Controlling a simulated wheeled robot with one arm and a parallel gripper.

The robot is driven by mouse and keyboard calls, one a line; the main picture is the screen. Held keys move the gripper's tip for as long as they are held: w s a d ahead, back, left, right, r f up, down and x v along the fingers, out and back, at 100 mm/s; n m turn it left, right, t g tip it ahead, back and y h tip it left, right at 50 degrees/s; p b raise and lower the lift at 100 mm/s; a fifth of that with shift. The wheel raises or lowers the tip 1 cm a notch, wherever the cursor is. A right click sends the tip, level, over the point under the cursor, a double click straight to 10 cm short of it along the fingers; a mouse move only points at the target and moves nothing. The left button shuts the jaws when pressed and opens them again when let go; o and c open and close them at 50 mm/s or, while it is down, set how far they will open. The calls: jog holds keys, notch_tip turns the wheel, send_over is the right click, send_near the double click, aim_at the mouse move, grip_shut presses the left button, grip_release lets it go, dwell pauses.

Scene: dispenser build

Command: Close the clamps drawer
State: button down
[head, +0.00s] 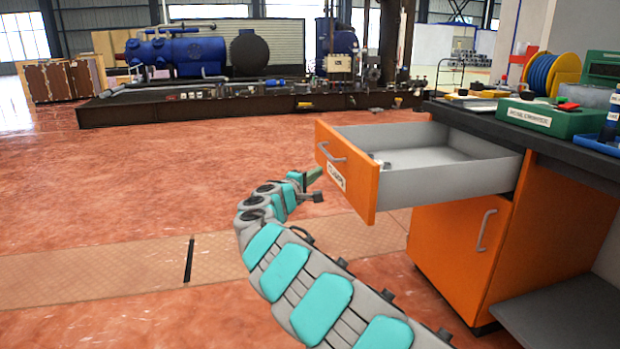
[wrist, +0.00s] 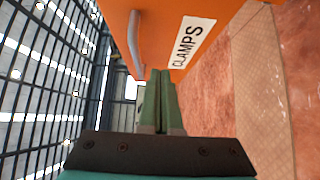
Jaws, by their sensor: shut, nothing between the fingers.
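The clamps drawer (head: 345,170) has an orange front with a grey handle (head: 330,152) and a white label. It is pulled far out of the cabinet, and a small light item lies inside near the front. In the wrist view the drawer front (wrist: 225,12) fills the top, with the label "CLAMPS" (wrist: 192,42) and the handle (wrist: 135,42) showing. My gripper (head: 316,174) is shut and empty, at the outer face of the drawer front, near the handle and label. In the wrist view its green fingers (wrist: 160,88) point at the front; I cannot tell whether they touch it.
Below the drawer is an orange cabinet door (head: 455,250) with a grey handle, shut. The dark worktop (head: 480,118) holds a green case (head: 550,117), a blue and yellow spool (head: 550,74) and small items. Open red floor lies left of the drawer.

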aim_at(339, 165)
jog(key=shift+w+d, duration=0.55)
jog(key=shift+d, duration=0.25)
jog(key=shift+w+d, duration=0.5)
jog(key=shift+d, duration=0.35)
jog(key=shift+w+d, duration=0.55)
jog(key=shift+d, duration=0.25)
